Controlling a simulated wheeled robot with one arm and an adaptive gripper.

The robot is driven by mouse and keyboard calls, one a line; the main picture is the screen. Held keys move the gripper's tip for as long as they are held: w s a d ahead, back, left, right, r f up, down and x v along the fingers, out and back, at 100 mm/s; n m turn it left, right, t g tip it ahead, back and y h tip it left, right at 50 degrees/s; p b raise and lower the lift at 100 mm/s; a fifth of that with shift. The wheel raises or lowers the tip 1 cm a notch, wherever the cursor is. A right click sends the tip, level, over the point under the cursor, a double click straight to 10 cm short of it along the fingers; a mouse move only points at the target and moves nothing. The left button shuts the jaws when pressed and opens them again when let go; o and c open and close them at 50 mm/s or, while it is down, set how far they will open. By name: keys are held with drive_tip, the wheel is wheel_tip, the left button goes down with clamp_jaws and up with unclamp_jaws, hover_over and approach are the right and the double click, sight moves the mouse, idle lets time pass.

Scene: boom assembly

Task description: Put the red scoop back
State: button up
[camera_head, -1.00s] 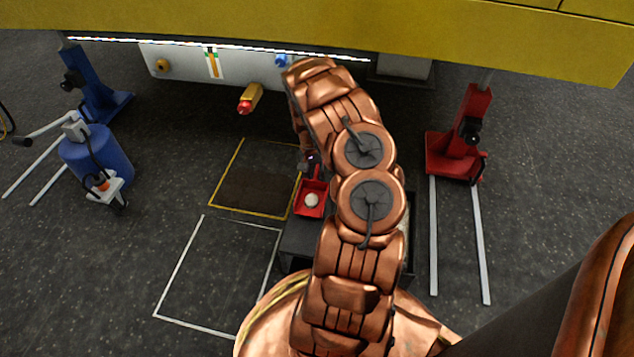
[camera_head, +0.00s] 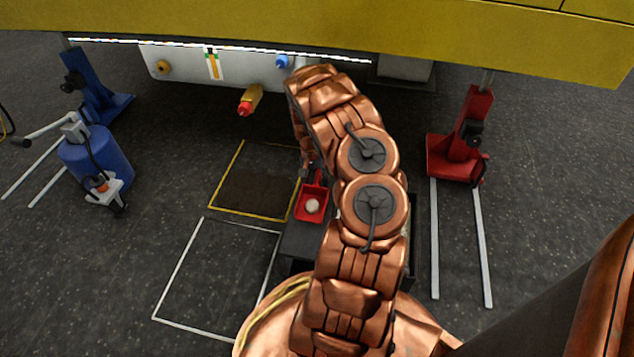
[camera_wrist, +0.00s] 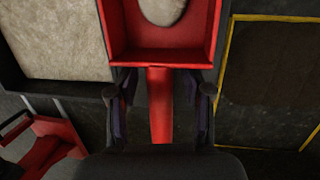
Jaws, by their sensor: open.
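The red scoop (camera_head: 312,216) is at the dark bench beside my arm, with a pale rounded lump (camera_head: 313,206) in its pan. In the wrist view its red pan (camera_wrist: 160,56) is at the top and its handle (camera_wrist: 160,105) points toward my gripper. My gripper (camera_wrist: 161,92) is open, with one finger on each side of the handle and a visible gap on both sides. In the head view my arm hides most of the gripper. I cannot tell whether the scoop rests fully on the bench.
A dark-rimmed tray of beige material (camera_wrist: 58,40) lies left of the scoop in the wrist view. A yellow-outlined floor mat (camera_head: 253,190) is beside the bench. A red stand (camera_head: 458,150) is at right, a blue barrel (camera_head: 98,160) at left. The yellow boom (camera_head: 300,35) spans overhead.

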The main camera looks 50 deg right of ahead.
drive_tip(key=p+v, duration=0.4)
drive_tip(key=v, duration=0.7)
drive_tip(key=s+a+r+n+h, duration=0.1)
drive_tip(key=a+r, duration=0.4)
drive_tip(key=r, duration=0.2)
drive_tip(key=a+r+n, duration=0.1)
drive_tip(key=a+r, duration=0.4)
drive_tip(key=r, duration=0.2)
drive_tip(key=s+a+r+n, duration=0.2)
drive_tip(key=s+a+r, duration=0.25)
drive_tip(key=a, duration=0.35)
drive_tip(key=s+a+r+n, duration=0.2)
drive_tip(key=s+a+r, duration=0.25)
drive_tip(key=a, duration=0.25)
drive_tip(key=s+a+r+n, duration=0.3)
drive_tip(key=s+a, duration=0.2)
drive_tip(key=a, duration=0.3)
drive_tip(key=s+a+n, duration=0.4)
drive_tip(key=s+a, duration=0.3)
drive_tip(key=s, duration=0.4)
drive_tip(key=shift+r+g+p, duration=0.3)
drive_tip(key=shift+r+g, duration=0.05)
drive_tip(key=shift+g, duration=0.05)
drive_tip(key=shift+s, duration=0.25)
